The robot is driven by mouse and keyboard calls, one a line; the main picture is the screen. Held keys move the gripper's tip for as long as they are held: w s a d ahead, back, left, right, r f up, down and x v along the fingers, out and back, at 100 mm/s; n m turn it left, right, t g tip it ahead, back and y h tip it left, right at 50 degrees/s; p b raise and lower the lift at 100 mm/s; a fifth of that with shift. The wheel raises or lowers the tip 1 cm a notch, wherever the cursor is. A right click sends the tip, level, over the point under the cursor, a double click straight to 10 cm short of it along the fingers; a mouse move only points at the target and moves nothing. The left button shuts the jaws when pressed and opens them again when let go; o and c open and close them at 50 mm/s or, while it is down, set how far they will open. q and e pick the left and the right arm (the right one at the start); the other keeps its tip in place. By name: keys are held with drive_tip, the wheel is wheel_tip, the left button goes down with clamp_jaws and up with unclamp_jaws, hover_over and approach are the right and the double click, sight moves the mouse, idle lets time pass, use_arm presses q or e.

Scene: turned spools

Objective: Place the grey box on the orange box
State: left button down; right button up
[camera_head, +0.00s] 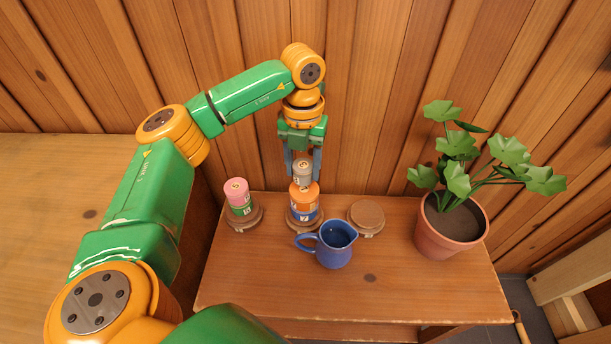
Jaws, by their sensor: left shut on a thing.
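The grey box (303,174) is a small grey-beige turned spool with a numbered top. My left gripper (303,166) is shut on it, with one finger on each side, and holds it upright over the orange box. The orange box (304,201) is an orange spool on top of a blue spool (304,215), on the middle round wooden base. The grey box's lower end is very close to the orange top; I cannot tell whether they touch. My right gripper is not in view.
A pink spool (236,187) sits on a green spool (242,206) on the left base. The right base (366,215) is empty. A blue jug (334,246) stands in front of the stack. A potted plant (450,225) is at right. The table's (370,290) front is clear.

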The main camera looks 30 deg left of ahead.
sight(304, 189)
use_arm(q)
drive_tip(key=f, duration=0.2)
drive_tip(key=w+f, duration=0.1)
drive_tip(key=f, duration=0.1)
drive_tip(key=shift+a, duration=0.35)
drive_tip(key=shift+w+f, duration=0.1)
drive_tip(key=shift+f, duration=0.3)
drive_tip(key=shift+f, duration=0.15)
drive_tip(key=shift+c, duration=1.4)
unclamp_jaws()
